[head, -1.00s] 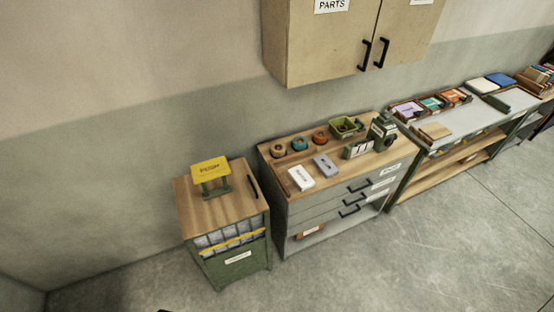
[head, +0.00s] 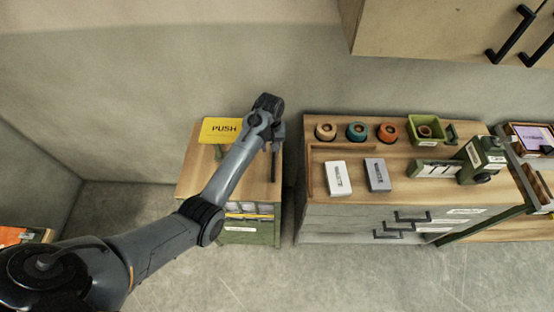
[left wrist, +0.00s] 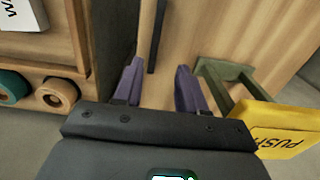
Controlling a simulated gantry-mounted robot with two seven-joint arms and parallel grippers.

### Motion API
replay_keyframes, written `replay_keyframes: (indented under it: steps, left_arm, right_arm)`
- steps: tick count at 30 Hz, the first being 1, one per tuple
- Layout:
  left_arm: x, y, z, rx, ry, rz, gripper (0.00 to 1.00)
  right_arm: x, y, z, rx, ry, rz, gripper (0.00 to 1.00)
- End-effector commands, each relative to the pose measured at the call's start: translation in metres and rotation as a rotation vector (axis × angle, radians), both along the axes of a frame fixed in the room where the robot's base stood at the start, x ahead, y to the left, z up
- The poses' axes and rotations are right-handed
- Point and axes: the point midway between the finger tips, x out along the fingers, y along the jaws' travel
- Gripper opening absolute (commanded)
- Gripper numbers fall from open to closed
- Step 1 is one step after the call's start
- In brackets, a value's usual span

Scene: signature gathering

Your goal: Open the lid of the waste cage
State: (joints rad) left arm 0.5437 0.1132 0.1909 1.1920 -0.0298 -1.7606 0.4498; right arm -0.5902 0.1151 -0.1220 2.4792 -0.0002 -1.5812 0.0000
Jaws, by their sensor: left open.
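The waste cage is a green-framed bin (head: 262,237) with a wooden lid (head: 190,180) lying flat on top. A black bar handle (head: 273,167) runs along the lid's right side. My left gripper (head: 274,142) is over the lid's right part, by the handle's far end. In the left wrist view, its two purple fingers (left wrist: 158,80) are open and empty. The handle (left wrist: 157,40) lies ahead, roughly in line with the gap between them, and the lid (left wrist: 240,30) fills the upper right. Whether the fingers touch the lid is unclear. My right gripper is not in view.
A yellow PUSH sign (head: 222,130) on a green stand rises from the lid's left part. A drawer cabinet (head: 385,185) with tape rolls and boxes stands close on the right. The wall is behind. Floor (head: 300,275) in front is clear.

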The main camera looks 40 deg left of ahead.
Motion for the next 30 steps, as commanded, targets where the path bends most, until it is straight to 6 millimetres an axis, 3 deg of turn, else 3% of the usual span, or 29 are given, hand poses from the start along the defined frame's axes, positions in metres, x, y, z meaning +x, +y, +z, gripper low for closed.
replay_keyframes:
  steps: [5, 21, 30]
  left_arm:
    - [0.006, 0.000, -0.007, 0.000, -0.012, -0.001, 0.40]
    - [0.005, 0.000, -0.087, 0.001, -0.013, -0.001, 0.40]
    - [0.006, 0.000, -0.100, 0.001, -0.015, -0.001, 0.40]
  right_arm:
    - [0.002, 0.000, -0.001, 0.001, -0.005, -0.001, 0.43]
    - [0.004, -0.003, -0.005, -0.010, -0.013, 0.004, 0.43]
    - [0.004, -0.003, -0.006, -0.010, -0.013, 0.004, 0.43]
